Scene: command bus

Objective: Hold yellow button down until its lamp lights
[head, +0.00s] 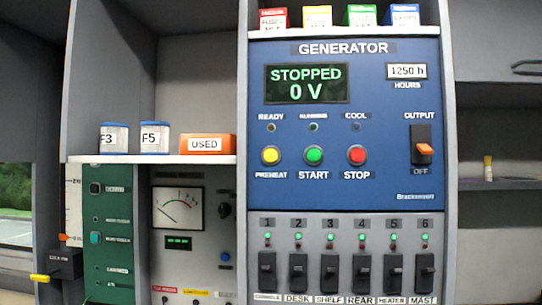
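The yellow button (271,155) is on the blue generator panel (400,85) in the head view, above the label PREHEAT. A small dark lamp (271,128) under the label READY is above it and looks unlit. A green START button (314,155) and a red STOP button (357,155) are to its right. The display (307,84) reads STOPPED, 0 V. Neither of my grippers shows in the head view, and nothing covers the yellow button.
The OUTPUT switch (422,148) is at the panel's right, at OFF. A row of numbered breaker switches (330,272) with green lamps is below. A shelf at left holds cans (155,138) and an orange USED box (206,145). The space before the panel looks clear.

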